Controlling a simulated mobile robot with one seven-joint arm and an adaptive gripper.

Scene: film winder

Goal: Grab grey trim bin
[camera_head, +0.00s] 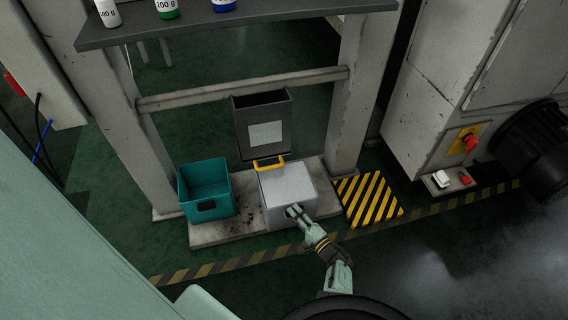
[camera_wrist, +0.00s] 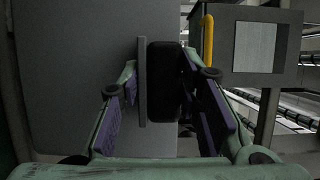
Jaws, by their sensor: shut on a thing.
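The grey trim bin (camera_head: 288,182) is a light grey box on a low pale slab under the workbench, at the middle of the head view. Its grey face (camera_wrist: 70,80) fills the left of the wrist view, with a raised grey bar and a dark block beside it. My gripper (camera_head: 293,211) is at the bin's near side in the head view. In the wrist view, the purple-padded fingers of my gripper (camera_wrist: 162,88) stand on either side of the bar and dark block, shut on the bin there. The exact contact is partly hidden.
A teal bin (camera_head: 206,188) stands left of the grey one. A dark grey container (camera_head: 264,114) with a white label and yellow handle (camera_head: 268,162) is just behind and above. Bench legs (camera_head: 346,100) flank them. A yellow-black striped plate (camera_head: 368,198) lies right.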

